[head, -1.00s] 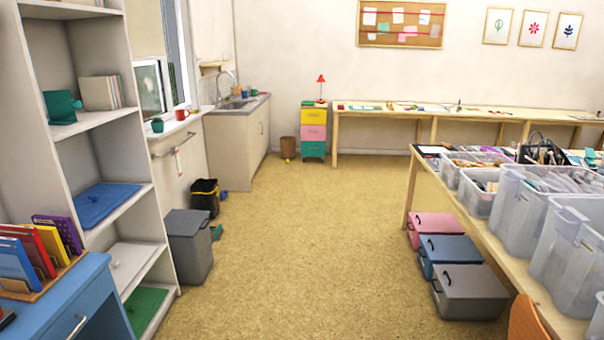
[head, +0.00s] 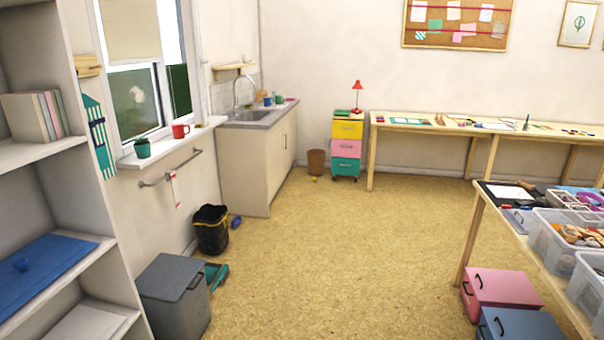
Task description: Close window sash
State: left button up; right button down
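The window (head: 160,60) is in the left wall, seen at an angle in the head view. A white-framed lower sash (head: 134,98) shows dark green and a pale shape through its glass. A beige blind (head: 129,30) covers the part above it. To its right is a strip of bright and dark green within the white frame. I cannot tell for sure how far the sash stands open. On the white sill (head: 170,145) stand a green pot (head: 143,147) and a red mug (head: 180,131). Neither of my grippers is in view.
A shelf unit (head: 95,200) stands close on the left. A sink counter (head: 255,150) is beyond. The middle floor is clear; a table is at right.

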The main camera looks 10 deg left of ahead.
aim_at(191, 33)
jog(key=i+j+u, duration=0.15)
jog(key=i, duration=0.5)
jog(key=i+u, duration=0.1)
jog(key=i, duration=0.6)
jog(key=i+u, duration=0.15)
jog(key=i, duration=0.5)
jog(key=i+u, duration=0.15)
jog(key=i, duration=0.5)
jog(key=i+l+u, duration=0.1)
jog(key=i+l, duration=0.15)
jog(key=i, duration=0.4)
